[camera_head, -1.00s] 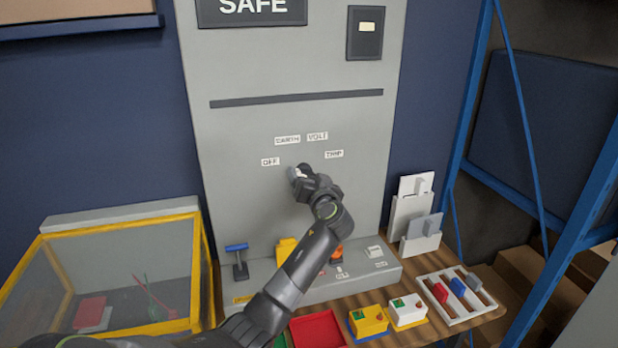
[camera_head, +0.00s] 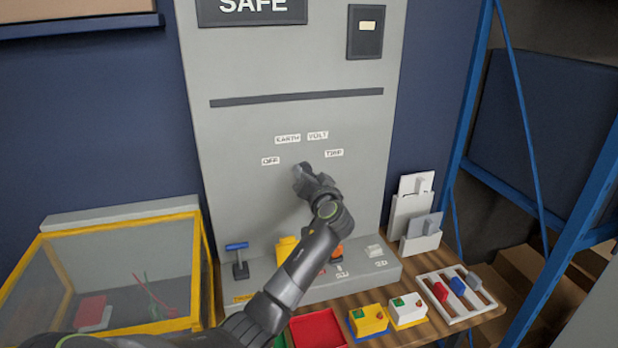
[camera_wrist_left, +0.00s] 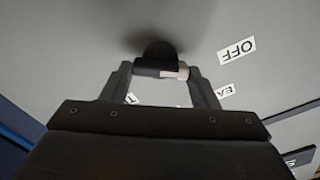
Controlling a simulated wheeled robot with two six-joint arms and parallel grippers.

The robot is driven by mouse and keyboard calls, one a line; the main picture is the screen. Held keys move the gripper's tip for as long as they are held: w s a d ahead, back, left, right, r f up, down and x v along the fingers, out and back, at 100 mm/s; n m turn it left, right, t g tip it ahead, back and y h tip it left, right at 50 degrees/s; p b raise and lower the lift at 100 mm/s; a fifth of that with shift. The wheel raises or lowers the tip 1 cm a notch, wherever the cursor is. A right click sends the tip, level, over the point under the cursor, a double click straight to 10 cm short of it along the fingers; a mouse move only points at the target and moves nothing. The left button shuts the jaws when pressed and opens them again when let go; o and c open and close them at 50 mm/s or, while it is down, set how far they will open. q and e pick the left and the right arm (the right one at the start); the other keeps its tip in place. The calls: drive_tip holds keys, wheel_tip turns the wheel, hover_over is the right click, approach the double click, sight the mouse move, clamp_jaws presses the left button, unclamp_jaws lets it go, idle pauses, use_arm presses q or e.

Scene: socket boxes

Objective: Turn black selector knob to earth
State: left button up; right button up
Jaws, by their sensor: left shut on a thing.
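The black selector knob (camera_wrist_left: 157,52) sits on the grey panel (camera_head: 240,125), with a pale mark at its right end in the left wrist view. My left gripper (camera_head: 300,170) is shut on it, and hides most of it in the head view. The left fingers (camera_wrist_left: 160,72) stand on both sides of the knob. Labels OFF (camera_head: 270,161), EARTH (camera_head: 287,139), VOLT (camera_head: 318,135) and TRIP (camera_head: 334,153) arc above the knob. I cannot tell exactly which label the knob points at. My right gripper is not in view.
A yellow-framed clear box (camera_head: 130,265) is at left. A red tray (camera_head: 318,330) and a slotted rack (camera_head: 455,294) lie in front.

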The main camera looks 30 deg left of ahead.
use_arm(q)
drive_tip(key=shift+m+p, duration=0.7)
drive_tip(key=shift+m, duration=2.4)
drive_tip(key=o, duration=1)
drive_tip(key=shift+w, duration=0.1)
drive_tip(key=shift+d+f, duration=0.1)
drive_tip(key=shift+d, duration=0.05)
